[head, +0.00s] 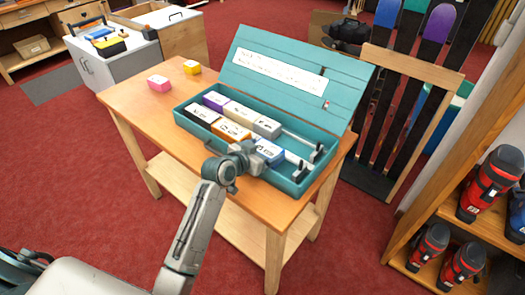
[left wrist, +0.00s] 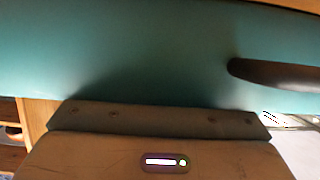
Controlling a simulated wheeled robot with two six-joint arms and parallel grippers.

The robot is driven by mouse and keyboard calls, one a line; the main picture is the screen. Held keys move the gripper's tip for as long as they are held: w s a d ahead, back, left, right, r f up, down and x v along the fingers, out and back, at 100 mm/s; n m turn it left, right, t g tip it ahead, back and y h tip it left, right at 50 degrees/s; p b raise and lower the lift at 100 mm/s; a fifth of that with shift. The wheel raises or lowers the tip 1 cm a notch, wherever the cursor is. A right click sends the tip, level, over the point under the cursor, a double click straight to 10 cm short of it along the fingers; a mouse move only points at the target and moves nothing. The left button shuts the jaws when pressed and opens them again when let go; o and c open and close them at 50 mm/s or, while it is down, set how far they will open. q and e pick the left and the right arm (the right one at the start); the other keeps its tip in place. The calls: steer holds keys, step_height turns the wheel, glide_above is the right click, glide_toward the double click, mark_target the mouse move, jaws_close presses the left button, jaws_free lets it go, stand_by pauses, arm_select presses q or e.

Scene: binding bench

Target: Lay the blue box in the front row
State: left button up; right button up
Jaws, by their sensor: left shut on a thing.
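The blue box (head: 270,152) has a whitish labelled top and shows blue on its side. It is in the front row of the open teal case (head: 305,186), to the right of the orange box (head: 231,131). My left gripper (head: 253,155) is at its left end and shut on it, hiding part of it. I cannot tell whether the box rests on the case floor. The left wrist view shows a teal surface (left wrist: 130,50) and a dark finger (left wrist: 275,76); the box is not clear there. My right gripper is not in view.
A black box (head: 201,114) is at the front row's left. Purple (head: 215,100), white-topped (head: 239,112) and grey (head: 267,127) boxes form the back row. Rods with dark end blocks (head: 300,171) lie right. Pink (head: 159,83) and yellow (head: 191,67) boxes stand on the table (head: 135,95). The lid (head: 300,50) stands open behind.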

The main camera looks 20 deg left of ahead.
arm_select(q)
steer(key=shift+s+f, duration=0.25)
steer(key=shift+f, duration=0.6)
steer(key=o, duration=0.9)
steer(key=v, duration=0.3)
steer(key=b+v, duration=0.1)
steer(key=v, duration=0.2)
steer(key=r+v, duration=0.1)
steer(key=v, duration=0.2)
steer(key=shift+s+a+r, duration=0.1)
steer(key=shift+a+r, duration=0.1)
steer(key=shift+r, duration=0.05)
steer(key=shift+s+r, duration=0.45)
steer(key=shift+a, duration=0.1)
